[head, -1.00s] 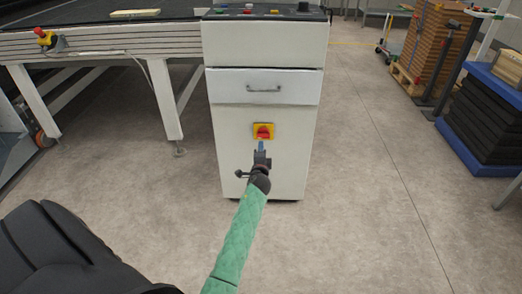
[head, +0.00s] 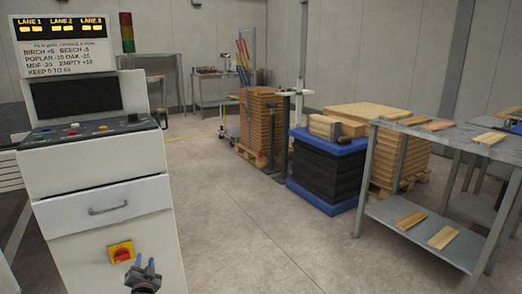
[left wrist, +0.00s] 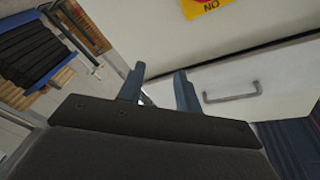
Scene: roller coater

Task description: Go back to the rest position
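My left gripper (head: 143,264) is at the bottom of the head view, in front of the white control cabinet (head: 75,222) and just right of and below its red rotary switch on a yellow plate (head: 121,252). Its two blue-grey fingers stand apart with nothing between them; the left wrist view also shows the open fingers (left wrist: 159,88). That view shows part of the yellow plate (left wrist: 204,7) at the top and the drawer handle (left wrist: 232,93) to the right of the fingers. My right gripper is in neither view.
A panel with buttons (head: 90,130) and a lane display (head: 62,28) top the cabinet. To the right stand a brown board stack (head: 262,122), a blue-and-black stack (head: 327,170) and a grey metal table (head: 450,135) with boards. The floor between is clear.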

